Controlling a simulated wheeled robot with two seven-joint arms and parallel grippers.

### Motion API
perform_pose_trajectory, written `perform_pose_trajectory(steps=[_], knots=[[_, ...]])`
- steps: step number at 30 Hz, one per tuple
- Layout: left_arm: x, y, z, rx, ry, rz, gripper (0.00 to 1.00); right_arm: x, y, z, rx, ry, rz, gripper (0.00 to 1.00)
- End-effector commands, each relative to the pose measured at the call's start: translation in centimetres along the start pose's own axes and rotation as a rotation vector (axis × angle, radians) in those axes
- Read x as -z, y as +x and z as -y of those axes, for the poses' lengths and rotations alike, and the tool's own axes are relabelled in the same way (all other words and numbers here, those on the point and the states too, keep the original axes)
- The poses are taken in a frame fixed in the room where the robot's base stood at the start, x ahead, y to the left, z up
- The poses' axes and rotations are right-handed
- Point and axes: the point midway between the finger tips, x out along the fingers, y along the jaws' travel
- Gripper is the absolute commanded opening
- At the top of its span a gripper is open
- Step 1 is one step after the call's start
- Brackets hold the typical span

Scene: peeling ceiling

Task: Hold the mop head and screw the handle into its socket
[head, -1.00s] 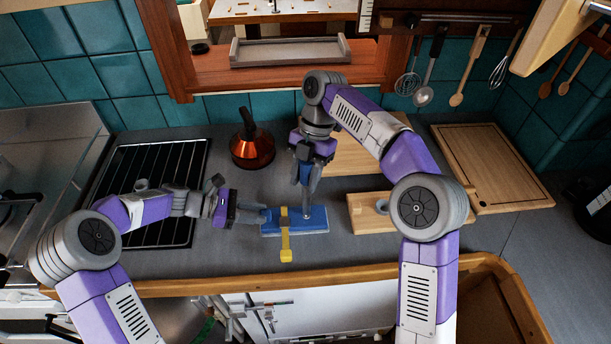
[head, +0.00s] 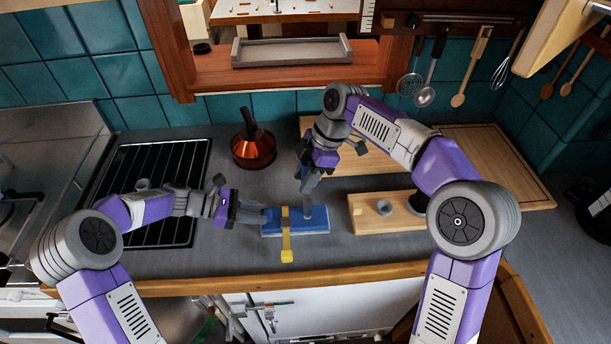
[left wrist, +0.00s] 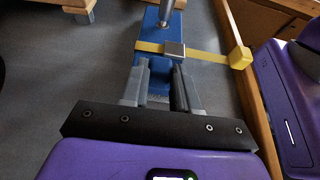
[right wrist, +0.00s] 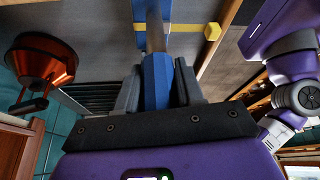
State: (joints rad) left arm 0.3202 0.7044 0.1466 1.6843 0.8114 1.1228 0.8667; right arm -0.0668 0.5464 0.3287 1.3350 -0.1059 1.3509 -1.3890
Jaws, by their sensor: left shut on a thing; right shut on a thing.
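The blue mop head (head: 310,222) lies flat on the grey counter, with a yellow strap (head: 287,240) across it. My left gripper (head: 256,215) is shut on its left end; the left wrist view shows the fingers (left wrist: 162,85) on either side of the blue body (left wrist: 150,28). The handle's grey shaft (right wrist: 155,38) stands on the mop head, right of the strap. My right gripper (head: 308,182) is shut on the handle's blue grip (right wrist: 157,85), above the mop head. How deep the shaft sits in the socket cannot be told.
A wooden block with a grey ring (head: 385,207) sits right of the mop head. An orange kettle (head: 254,148) stands behind, a black rack (head: 150,165) lies left, and cutting boards (head: 490,160) lie right. The counter's wooden front edge (head: 210,284) is close.

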Motion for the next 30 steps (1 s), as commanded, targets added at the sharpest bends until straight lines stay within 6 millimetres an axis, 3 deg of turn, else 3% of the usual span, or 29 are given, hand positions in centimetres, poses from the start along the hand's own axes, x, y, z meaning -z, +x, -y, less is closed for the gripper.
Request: perform_pose_trajectory(steps=[10,21,30], knots=[[0.17,-0.06,-0.05,-0.003,-0.002,-0.003,0.0,0.0,0.03,0.04,-0.011,0.032,0.001,0.0],[0.17,-0.05,-0.05,-0.003,-0.002,-0.003,0.0,-0.01,0.04,-0.17,-0.16,0.384,0.001,0.0],[0.17,-0.05,-0.05,-0.003,-0.002,-0.003,0.0,-0.01,0.06,-0.23,-0.167,0.401,-0.001,0.0]])
